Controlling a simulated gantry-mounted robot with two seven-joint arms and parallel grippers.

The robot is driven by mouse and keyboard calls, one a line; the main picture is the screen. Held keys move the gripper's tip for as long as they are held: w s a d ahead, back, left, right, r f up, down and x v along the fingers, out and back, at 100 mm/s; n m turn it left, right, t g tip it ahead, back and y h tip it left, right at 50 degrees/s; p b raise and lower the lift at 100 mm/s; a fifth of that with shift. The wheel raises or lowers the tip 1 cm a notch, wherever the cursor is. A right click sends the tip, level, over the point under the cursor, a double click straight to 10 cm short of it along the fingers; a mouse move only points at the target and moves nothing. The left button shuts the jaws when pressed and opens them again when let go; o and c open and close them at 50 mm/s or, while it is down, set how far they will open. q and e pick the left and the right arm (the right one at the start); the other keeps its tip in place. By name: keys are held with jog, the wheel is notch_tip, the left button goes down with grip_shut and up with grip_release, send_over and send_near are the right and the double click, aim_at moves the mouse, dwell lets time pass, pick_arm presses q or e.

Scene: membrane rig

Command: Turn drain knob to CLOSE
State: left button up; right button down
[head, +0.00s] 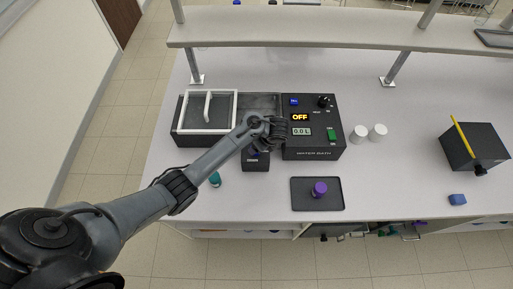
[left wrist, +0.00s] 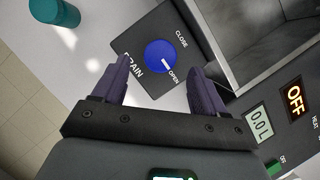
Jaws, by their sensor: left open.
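The drain knob (left wrist: 160,57) is a round blue dial with a white mark, on a dark panel (left wrist: 147,78) labelled DRAIN, CLOSE and OPEN. In the left wrist view its white mark points toward OPEN. In the head view my left gripper (head: 262,146) hangs over the drain box (head: 256,164) and hides most of the knob. My right gripper is not in view.
The water bath (head: 318,142) shows OFF and 0.0 L. Its basin has a white-framed lid (head: 207,92) at left. A teal bottle (head: 215,179) stands left of the drain box. A tray (head: 334,203) with a purple object (head: 320,188) is in front. White cups (head: 377,132) stand at right.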

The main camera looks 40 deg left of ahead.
pick_arm(q)
jog(key=shift+b+x, duration=0.35)
jog(key=shift+x, duration=2.05)
jog(key=shift+d, duration=0.1)
jog(key=c, duration=1.1)
jog(key=shift+o, duration=0.2)
